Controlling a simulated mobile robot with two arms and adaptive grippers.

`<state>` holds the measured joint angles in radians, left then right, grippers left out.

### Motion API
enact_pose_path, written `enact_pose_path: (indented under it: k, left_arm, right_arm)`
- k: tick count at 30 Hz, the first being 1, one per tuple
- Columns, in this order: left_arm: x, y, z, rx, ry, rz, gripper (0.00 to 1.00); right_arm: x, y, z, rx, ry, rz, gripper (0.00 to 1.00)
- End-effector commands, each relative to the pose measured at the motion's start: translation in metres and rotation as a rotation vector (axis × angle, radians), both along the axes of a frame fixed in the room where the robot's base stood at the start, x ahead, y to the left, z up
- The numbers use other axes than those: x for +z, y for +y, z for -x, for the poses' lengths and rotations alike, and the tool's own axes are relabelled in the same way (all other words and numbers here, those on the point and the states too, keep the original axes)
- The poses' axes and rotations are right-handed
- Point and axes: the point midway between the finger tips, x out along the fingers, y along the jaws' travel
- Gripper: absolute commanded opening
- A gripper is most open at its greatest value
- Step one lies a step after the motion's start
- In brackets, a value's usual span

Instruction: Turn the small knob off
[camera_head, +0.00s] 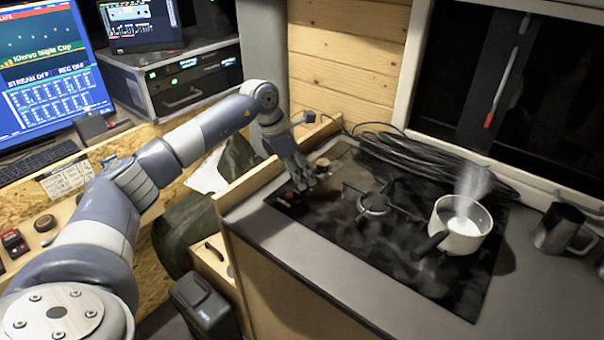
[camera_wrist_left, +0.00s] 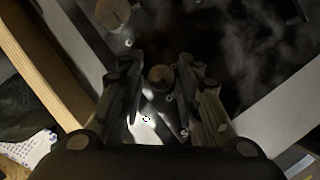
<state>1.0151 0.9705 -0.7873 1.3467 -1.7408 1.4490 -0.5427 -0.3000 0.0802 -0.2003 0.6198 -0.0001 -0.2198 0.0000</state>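The small knob (camera_wrist_left: 160,77) shows in the left wrist view as a round brownish cap on the dark hob. It lies between the two fingers of my left gripper (camera_wrist_left: 162,72), with a narrow gap on each side. The fingers are apart, and I cannot tell whether either touches the knob. In the head view my left gripper (camera_head: 302,182) points down at the hob's left edge and hides the small knob. A larger brown-topped knob (camera_head: 322,163) stands just behind it; it also shows in the left wrist view (camera_wrist_left: 112,14). My right gripper is not in view.
The black hob (camera_head: 330,218) carries a white saucepan (camera_head: 461,224) giving off steam and a bare burner (camera_head: 374,204). A small red spot (camera_head: 289,196) shows beside the gripper. A wooden rail (camera_head: 262,170) edges the counter's left side. A cable coil (camera_head: 430,160) and metal mug (camera_head: 558,228) lie further right.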

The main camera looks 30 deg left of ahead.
Motion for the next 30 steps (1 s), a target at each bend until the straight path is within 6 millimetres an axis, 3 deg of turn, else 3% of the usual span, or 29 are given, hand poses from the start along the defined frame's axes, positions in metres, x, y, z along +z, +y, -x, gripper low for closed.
enact_pose_path:
  k: [10,14,24,30]
  left_arm:
    - [-0.001,0.0,0.001,0.0,0.004,0.0,0.43]
    - [0.009,0.003,0.003,0.002,0.002,-0.001,0.43]
    - [0.073,0.021,0.022,0.001,0.0,0.0,0.43]
    - [0.1,0.029,0.031,0.001,0.001,0.0,0.43]
  right_arm:
    - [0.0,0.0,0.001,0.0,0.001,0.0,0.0]
    - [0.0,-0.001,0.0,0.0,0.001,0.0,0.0]
    - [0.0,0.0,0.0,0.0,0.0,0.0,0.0]
    - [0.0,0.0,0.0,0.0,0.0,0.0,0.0]
